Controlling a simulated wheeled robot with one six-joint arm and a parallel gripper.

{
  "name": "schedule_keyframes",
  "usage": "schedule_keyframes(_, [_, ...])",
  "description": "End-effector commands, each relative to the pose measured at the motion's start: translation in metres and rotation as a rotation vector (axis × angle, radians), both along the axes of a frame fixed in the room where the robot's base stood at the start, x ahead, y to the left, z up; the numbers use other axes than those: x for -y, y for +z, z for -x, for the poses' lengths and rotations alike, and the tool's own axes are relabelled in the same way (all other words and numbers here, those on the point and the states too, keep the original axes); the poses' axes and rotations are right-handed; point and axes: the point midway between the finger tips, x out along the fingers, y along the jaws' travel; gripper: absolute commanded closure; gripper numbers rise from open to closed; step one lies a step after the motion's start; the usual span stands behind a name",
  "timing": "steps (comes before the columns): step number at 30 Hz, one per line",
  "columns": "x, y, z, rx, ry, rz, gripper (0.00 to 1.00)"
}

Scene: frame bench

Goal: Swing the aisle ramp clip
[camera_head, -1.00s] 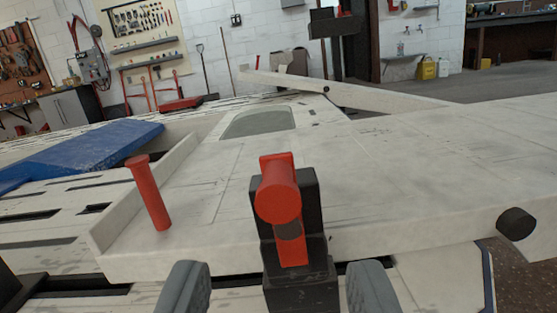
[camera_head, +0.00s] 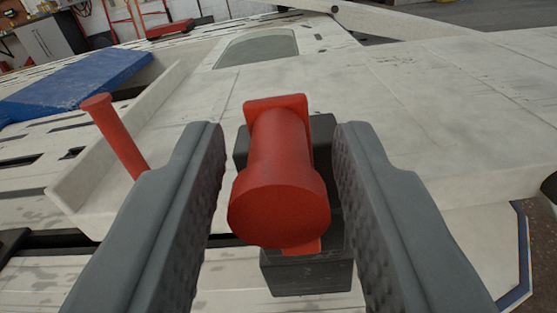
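A red clip (camera_head: 279,170) with a round knob end facing me is mounted on a black bracket (camera_head: 306,276) at the near edge of the pale ramp panel (camera_head: 400,130). My gripper (camera_head: 282,150) is open, with one dark grey finger on each side of the red clip. The left finger is apart from the clip with a visible gap, and so is the right finger. The lower part of the bracket is partly hidden behind the clip.
A red peg (camera_head: 116,138) stands tilted at the left of the panel, near my left finger. A blue pad (camera_head: 75,85) lies beyond it on the slotted bench. A dark round end (camera_head: 549,187) sticks out at the right edge. The panel behind the clip is clear.

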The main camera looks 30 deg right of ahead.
Motion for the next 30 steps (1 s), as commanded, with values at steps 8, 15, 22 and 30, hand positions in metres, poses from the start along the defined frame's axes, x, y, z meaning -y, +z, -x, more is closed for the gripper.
schedule_keyframes(8, [0.000,0.000,0.000,-0.001,0.000,0.001,1.00])
schedule_keyframes(15, [-0.002,0.000,-0.001,-0.026,0.000,0.038,0.99])
schedule_keyframes(22, [-0.008,-0.001,-0.006,-0.107,-0.001,0.149,0.99])
schedule_keyframes(30, [-0.017,-0.005,-0.012,-0.252,-0.001,0.349,0.99])
